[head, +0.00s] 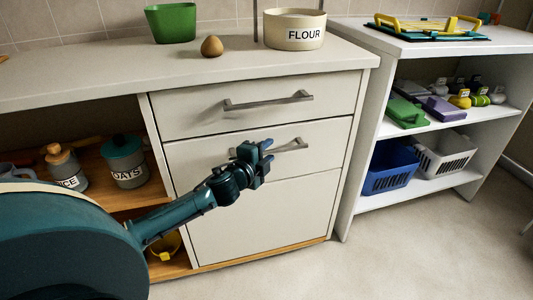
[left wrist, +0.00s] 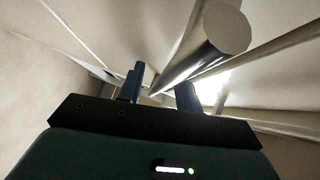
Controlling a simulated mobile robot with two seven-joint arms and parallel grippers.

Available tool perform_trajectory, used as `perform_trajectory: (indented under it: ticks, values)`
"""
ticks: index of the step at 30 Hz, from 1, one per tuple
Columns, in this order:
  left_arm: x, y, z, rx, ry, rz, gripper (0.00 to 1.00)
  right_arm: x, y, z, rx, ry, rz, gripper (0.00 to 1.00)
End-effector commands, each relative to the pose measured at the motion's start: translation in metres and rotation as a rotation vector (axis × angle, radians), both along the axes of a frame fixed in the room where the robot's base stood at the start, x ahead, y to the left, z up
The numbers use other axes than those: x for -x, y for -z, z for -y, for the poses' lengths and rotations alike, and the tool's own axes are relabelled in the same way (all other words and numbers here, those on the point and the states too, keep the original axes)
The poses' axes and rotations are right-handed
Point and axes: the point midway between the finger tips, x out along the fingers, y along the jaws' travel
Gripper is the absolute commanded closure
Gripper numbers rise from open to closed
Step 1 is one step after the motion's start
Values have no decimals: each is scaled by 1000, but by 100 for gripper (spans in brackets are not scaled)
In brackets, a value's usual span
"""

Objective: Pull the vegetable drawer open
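The cabinet has a top drawer (head: 200,108) with a grey bar handle (head: 268,100) and a second drawer (head: 325,135) below it. Both look shut, and neither shows a label naming it as the vegetable drawer. My left gripper (head: 266,156) is at the second drawer's bar handle (head: 293,145), covering its left part. In the left wrist view, the gripper's two blue fingers (left wrist: 160,90) are apart. A metal bar (left wrist: 205,42) runs down toward the gap between them; whether it touches a finger is unclear. My right gripper is not in view.
A plain panel (head: 265,215) lies below the second drawer. Open shelves at left hold jars (head: 124,160). A white shelf unit (head: 440,188) stands right; floor in front is clear.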

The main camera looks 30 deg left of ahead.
Motion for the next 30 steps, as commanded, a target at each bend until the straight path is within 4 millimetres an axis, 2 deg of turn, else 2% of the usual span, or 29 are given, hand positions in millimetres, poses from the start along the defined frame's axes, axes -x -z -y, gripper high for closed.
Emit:
perform_trajectory:
  ticks: [5,17,30]
  values:
    - [0,0,0,0,1,0,67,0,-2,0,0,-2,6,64]
    - [0,0,0,1,1,0,100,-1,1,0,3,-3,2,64]
    - [0,0,1,1,1,-1,100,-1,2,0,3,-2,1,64]
